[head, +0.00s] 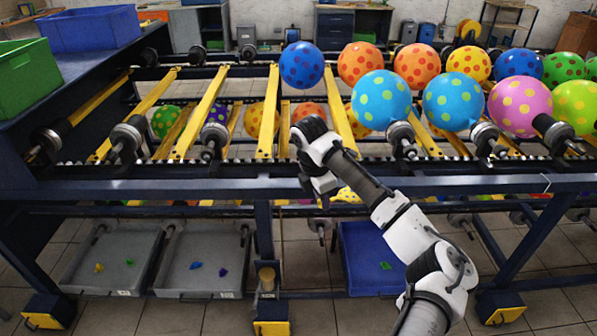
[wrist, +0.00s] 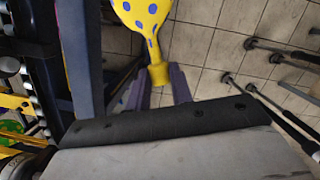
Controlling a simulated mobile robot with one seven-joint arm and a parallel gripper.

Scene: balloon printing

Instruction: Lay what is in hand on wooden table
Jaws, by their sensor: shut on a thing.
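My gripper (wrist: 159,88) is shut on the neck of a yellow balloon (wrist: 146,22) with blue-purple dots, in the wrist view. The balloon's upper part runs out of that picture. In the head view my gripper (head: 324,192) hangs in front of the rack's front rail, and part of the yellow balloon (head: 347,196) shows beside it, mostly hidden by the arm and rail. I cannot pick out the wooden table with certainty; benches with brownish tops stand along the back wall.
A long dark-blue rack (head: 180,184) with yellow bars lies before me, with several dotted balloons on its right half. Blue (head: 90,29) and green (head: 27,78) crates stand on the left counter. Grey trays (head: 203,262) and a blue tray (head: 372,262) sit below. Tiled floor shows underneath.

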